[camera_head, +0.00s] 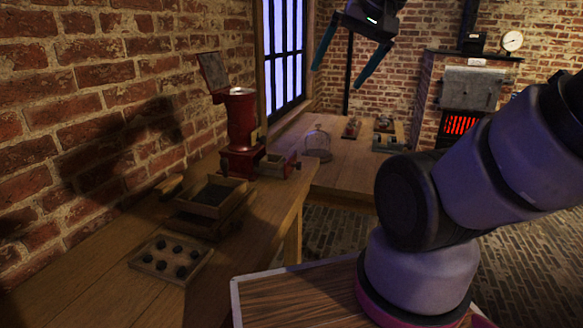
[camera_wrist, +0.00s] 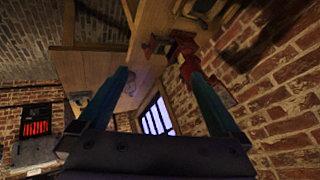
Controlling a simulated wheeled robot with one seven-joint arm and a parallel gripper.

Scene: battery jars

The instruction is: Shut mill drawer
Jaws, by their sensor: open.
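The red mill (camera_head: 241,122) stands on the wooden bench against the brick wall, its hinged lid raised. Its small drawer (camera_head: 281,166) sticks out from the base toward the right, pulled open. My gripper (camera_head: 338,78) hangs high at the top of the head view, to the right of the mill and well apart from it. Its two teal fingers are spread wide with nothing between them. In the wrist view, the mill (camera_wrist: 186,47) and the drawer (camera_wrist: 154,46) appear beyond the fingertips, the picture turned over.
On the bench in front of the mill are a wooden box (camera_head: 212,198) and a tray of dark round pieces (camera_head: 146,257). A glass dome (camera_head: 318,144) stands on the far table (camera_head: 345,172). A lit stove (camera_head: 468,95) is at the back right. Air around my gripper is free.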

